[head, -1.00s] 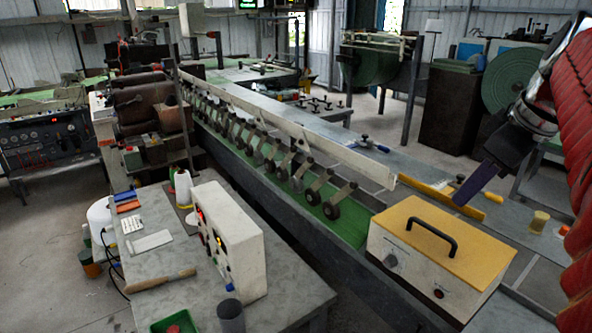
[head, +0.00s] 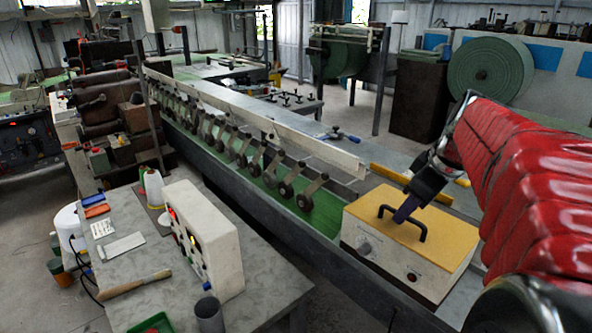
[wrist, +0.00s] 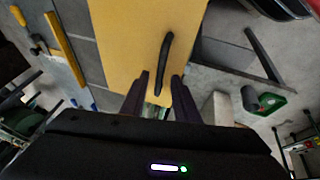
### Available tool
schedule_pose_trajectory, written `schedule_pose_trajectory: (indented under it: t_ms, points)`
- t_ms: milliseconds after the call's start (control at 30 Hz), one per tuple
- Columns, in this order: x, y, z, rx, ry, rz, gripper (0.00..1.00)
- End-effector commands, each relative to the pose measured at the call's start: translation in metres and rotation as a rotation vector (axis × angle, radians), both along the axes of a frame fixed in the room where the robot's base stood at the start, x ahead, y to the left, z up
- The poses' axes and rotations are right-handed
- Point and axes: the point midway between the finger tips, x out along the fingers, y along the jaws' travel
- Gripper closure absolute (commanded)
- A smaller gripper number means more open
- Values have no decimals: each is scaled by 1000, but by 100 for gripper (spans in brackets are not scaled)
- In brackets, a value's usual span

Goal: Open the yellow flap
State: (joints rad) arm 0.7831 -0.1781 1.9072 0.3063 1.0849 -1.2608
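The yellow flap (head: 425,239) is the flat top of a cream box (head: 391,262) at the lower right of the head view. It lies closed on the box. A black bar handle (head: 421,235) stands on the flap. My gripper (head: 403,213) is at the handle, reaching in from the upper right. In the wrist view, the flap (wrist: 128,45) fills the upper middle, and the handle (wrist: 166,55) runs toward my gripper (wrist: 162,77). The two dark fingers are apart, one on each side of the handle's near end, with gaps visible. Contact cannot be made out.
The box stands on a long machine bed (head: 232,180) with a row of rollers. A grey table (head: 150,285) with a control box (head: 205,240) stands to the left. A yellow bar (head: 388,174) lies behind the flap.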

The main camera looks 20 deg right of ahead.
Motion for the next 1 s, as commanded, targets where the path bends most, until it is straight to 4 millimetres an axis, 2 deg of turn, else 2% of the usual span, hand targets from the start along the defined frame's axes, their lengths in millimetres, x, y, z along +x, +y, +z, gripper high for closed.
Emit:
schedule_pose_trajectory:
  t_ms: [333,733,1000]
  points:
    - [2,0,-4,0,-1,1,72]
    - [2,1,-3,0,0,2,99]
    - [2,1,-3,1,0,3,100]
